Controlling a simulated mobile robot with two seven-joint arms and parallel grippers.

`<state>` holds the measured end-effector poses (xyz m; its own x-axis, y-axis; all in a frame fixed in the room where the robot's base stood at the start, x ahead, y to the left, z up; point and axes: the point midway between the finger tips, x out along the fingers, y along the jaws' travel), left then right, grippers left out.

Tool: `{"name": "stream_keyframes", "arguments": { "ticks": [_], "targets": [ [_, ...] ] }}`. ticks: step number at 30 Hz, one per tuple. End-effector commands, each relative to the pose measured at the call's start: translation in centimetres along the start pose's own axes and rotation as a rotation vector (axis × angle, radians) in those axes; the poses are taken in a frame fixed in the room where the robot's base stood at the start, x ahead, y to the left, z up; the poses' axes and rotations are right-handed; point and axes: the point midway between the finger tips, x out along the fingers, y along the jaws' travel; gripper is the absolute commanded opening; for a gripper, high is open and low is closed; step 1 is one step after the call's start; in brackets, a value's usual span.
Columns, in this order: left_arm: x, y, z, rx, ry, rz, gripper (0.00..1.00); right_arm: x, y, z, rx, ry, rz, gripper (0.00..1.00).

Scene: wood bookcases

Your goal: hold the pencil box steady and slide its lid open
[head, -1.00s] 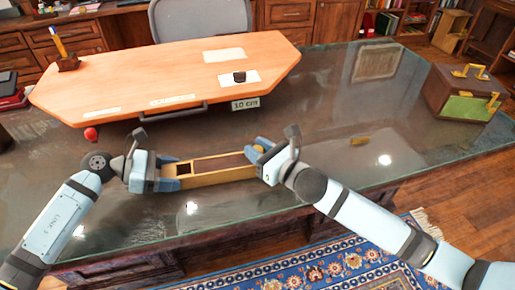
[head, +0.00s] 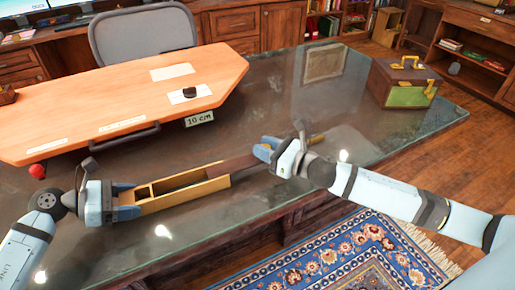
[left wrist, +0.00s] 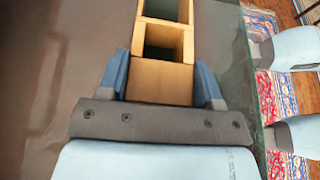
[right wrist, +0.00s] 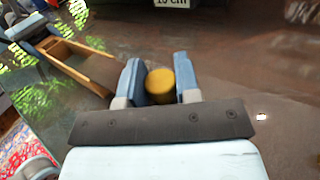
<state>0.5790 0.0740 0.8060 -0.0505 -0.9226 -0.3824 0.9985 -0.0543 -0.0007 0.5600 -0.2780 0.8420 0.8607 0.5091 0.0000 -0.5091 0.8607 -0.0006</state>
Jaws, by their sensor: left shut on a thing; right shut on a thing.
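The pencil box (head: 190,194) is a long, light-wood box lying on the glass-topped desk. My left gripper (head: 126,203) is shut on its left end; the left wrist view shows the fingers on both sides of the box end (left wrist: 160,80). Open compartments show in the box's left and middle parts. The dark brown lid (head: 240,164) sticks out past the box's right end, its left part still over the box. My right gripper (head: 268,149) is shut on the lid's yellow knob (right wrist: 160,86), beyond the box's right end.
An orange wooden board (head: 110,95) with a handle and a "10 cm" label (head: 199,118) lies behind the box. A red ball (head: 38,171) is at left. A brown-green case (head: 402,83) stands at the far right. The desk right of my right gripper is mostly clear.

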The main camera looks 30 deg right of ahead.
Motion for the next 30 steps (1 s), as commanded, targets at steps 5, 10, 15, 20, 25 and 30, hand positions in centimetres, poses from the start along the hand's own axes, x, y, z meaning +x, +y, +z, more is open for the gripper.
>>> {"name": "stream_keyframes", "arguments": {
  "ticks": [5, 10, 15, 20, 25, 30],
  "targets": [
    [-0.1, 0.1, 0.0, 0.001, 0.000, 0.002, 0.27, 0.0, 0.0, -0.1, 0.001, 0.001, 0.000, 0.56],
    [0.0, 0.0, 0.0, 0.001, 0.000, 0.001, 0.27, 0.0, 0.1, 0.0, 0.001, 0.000, 0.000, 0.57],
    [0.0, 0.0, 0.0, 0.001, 0.000, 0.001, 0.27, -0.2, 0.1, 0.0, 0.001, 0.001, 0.000, 0.57],
    [0.0, 0.0, 0.0, 0.001, 0.000, 0.001, 0.27, -1.5, 0.1, -0.1, 0.002, 0.002, -0.001, 0.57],
    [0.0, 0.0, 0.0, 0.001, 0.001, 0.001, 0.27, -4.1, 0.1, -0.2, 0.002, 0.003, 0.000, 0.57],
    [0.0, 0.0, 0.0, 0.001, 0.000, 0.001, 0.27, -6.7, 0.1, -0.2, 0.002, 0.004, -0.001, 0.57]
  ]
}}
